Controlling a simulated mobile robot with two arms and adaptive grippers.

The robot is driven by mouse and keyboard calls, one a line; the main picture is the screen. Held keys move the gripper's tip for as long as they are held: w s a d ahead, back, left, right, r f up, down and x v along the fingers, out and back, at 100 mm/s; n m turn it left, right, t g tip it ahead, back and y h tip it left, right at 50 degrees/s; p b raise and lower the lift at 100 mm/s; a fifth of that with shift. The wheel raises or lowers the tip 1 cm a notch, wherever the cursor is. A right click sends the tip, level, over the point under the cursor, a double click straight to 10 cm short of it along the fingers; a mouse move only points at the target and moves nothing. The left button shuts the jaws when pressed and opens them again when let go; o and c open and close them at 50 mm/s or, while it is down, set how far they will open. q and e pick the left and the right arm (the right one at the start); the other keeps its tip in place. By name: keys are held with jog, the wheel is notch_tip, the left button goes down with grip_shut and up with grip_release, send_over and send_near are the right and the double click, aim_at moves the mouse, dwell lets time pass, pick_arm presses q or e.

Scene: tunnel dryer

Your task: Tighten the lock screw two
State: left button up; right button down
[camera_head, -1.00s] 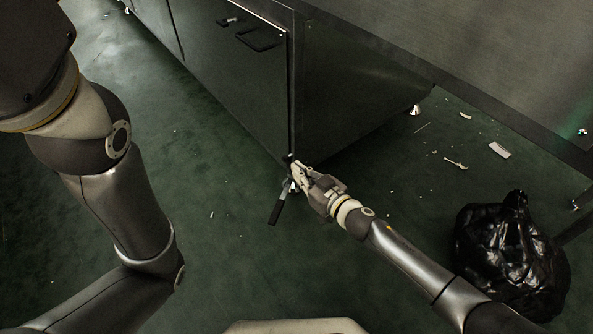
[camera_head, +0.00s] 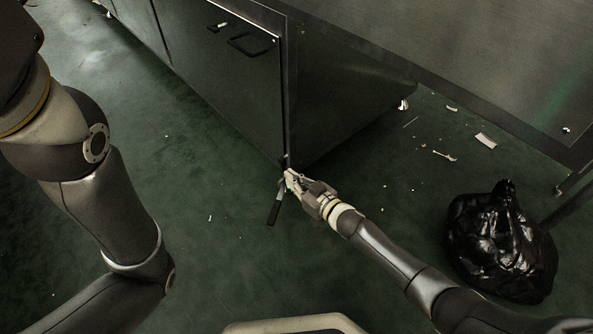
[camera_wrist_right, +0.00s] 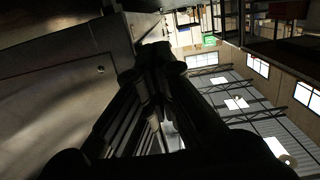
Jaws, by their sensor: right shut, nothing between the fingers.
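The lock screw itself is too small and dark to make out for sure at the bottom corner of the dark metal cabinet (camera_head: 285,95). A tool with a black handle (camera_head: 274,211) points down to the floor just below that corner, beside my right gripper's fingertips. My right gripper (camera_head: 291,178) is at the cabinet's bottom corner, shut with nothing between its fingers. In the right wrist view the dark gripper fingers (camera_wrist_right: 155,75) reach up beside the metal panel (camera_wrist_right: 65,65). Of my left side only arm links show; the left gripper is out of view.
A black garbage bag (camera_head: 500,245) stands on the green floor at the right. Small scraps and a pale piece (camera_head: 486,140) lie on the floor behind it. The cabinet has a handle (camera_head: 249,45) near its top.

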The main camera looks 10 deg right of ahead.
jog(key=shift+w+a+f, duration=0.15)
jog(key=shift+w+f, duration=0.1)
jog(key=shift+f, duration=0.05)
jog(key=shift+a+f, duration=0.1)
dwell(0.6)
dwell(1.1)
